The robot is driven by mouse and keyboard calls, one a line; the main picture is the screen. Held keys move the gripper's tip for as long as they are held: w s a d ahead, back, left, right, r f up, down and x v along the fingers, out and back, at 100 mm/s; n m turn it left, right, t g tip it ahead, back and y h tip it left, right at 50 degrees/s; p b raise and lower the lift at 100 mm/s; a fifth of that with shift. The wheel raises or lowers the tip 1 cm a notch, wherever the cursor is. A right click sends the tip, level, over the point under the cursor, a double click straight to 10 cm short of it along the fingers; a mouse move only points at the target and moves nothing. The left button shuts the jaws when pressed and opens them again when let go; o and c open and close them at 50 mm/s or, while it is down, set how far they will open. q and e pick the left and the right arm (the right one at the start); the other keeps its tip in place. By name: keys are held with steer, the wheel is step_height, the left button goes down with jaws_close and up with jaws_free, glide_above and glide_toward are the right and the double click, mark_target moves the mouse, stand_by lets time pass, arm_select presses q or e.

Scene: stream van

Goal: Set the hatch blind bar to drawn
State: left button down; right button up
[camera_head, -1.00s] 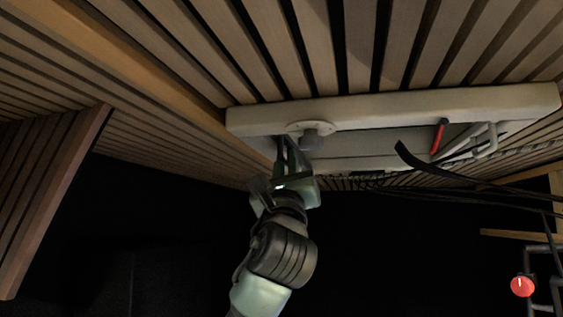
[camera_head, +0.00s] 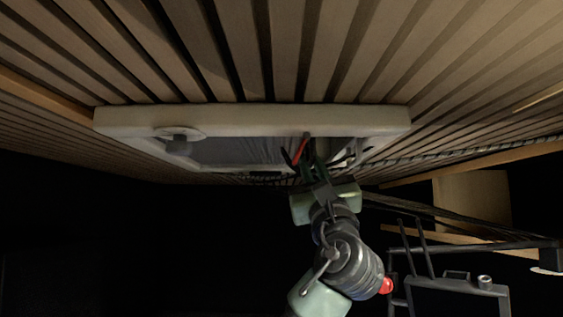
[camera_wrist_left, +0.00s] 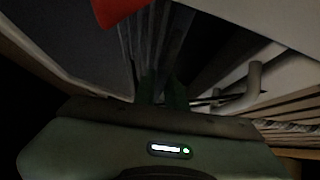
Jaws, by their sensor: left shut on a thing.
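The roof hatch (camera_head: 250,116) is a pale rectangular frame in the slatted ceiling, with a round knob at its left end. Grey blind cloth (camera_head: 235,152) spans the left and middle of its opening. A gap shows at the right end. My left gripper (camera_head: 311,158) reaches up into the opening right of the middle, next to a red part (camera_head: 300,150). It is shut on the blind bar, which its fingers mostly hide. The left wrist view shows the dark fingers (camera_wrist_left: 163,90) close together, with the red part (camera_wrist_left: 118,10) above them. My right gripper is out of view.
Pale bent tubing (camera_wrist_left: 245,85) sits close right of the fingers in the left wrist view. Dark cables (camera_head: 420,207) run to the right below the hatch. A dark metal frame (camera_head: 450,285) stands at lower right. The space below left is dark and looks clear.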

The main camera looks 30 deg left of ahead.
arm_select(q)
steer(key=shift+w+d, duration=0.55)
steer(key=shift+d, duration=0.35)
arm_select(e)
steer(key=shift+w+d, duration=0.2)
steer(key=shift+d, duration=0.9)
arm_select(q)
steer(key=c, duration=1.5)
jaws_free()
steer(key=b+v, duration=0.5)
steer(key=v, duration=0.2)
steer(key=shift+s+f, duration=0.15)
steer(key=shift+f, duration=0.1)
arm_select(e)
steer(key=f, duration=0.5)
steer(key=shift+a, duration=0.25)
arm_select(q)
steer(key=shift+d, duration=0.15)
